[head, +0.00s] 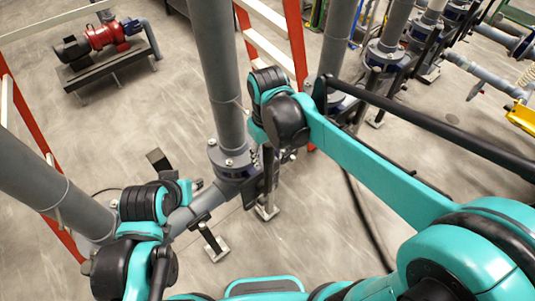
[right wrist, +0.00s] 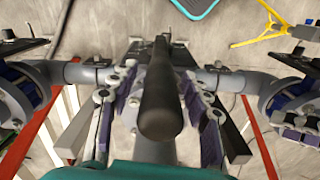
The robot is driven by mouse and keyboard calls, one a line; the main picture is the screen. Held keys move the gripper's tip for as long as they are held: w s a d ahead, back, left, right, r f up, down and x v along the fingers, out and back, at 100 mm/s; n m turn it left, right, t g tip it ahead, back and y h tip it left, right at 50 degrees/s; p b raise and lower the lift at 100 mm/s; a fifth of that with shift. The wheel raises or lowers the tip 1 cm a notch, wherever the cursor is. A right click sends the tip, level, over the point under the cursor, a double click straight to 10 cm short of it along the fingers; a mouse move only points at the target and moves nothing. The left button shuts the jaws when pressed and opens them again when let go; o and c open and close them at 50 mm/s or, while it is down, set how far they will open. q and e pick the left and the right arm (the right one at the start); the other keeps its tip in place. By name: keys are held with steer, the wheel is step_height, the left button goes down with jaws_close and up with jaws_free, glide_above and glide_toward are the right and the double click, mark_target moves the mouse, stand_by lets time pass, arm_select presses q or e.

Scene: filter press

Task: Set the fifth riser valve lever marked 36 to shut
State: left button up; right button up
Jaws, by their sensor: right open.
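In the right wrist view, a dark rounded lever handle (right wrist: 160,105) points toward the camera. It lies between the two purple-padded fingers of my right gripper (right wrist: 160,88), which is open with a gap on either side of the handle. In the head view, my right gripper (head: 268,165) hangs beside the flanged foot of a grey riser (head: 216,60), partly hidden by my wrist. No number 36 is readable, so I cannot tell which lever this is. My left arm's wrist is at the lower left in the head view; its fingers are not clear.
A grey horizontal pipe (right wrist: 238,80) runs behind the lever, with blue flanges at both sides. More risers (head: 335,45) stand in a row toward the upper right. Red-and-white frames (head: 297,40) stand close behind. A red pump (head: 100,36) sits at the upper left, beyond open floor.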

steer(key=shift+s+d, duration=0.15)
steer(key=shift+s, duration=0.05)
steer(key=shift+c, duration=0.4)
jaws_close()
steer(key=s+a+f+t+h+b, duration=0.2)
steer(key=s+a+t+h+b, duration=0.1)
steer(key=a, duration=0.5)
steer(key=s+h+b, duration=0.1)
steer(key=s, duration=0.1)
steer(key=shift+s+f+h, duration=0.2)
steer(key=shift+s+h, duration=0.1)
steer(key=shift+o, duration=0.4)
jaws_free()
steer(key=shift+w, duration=0.1)
steer(key=shift+r, duration=0.1)
steer(key=v, duration=1.2)
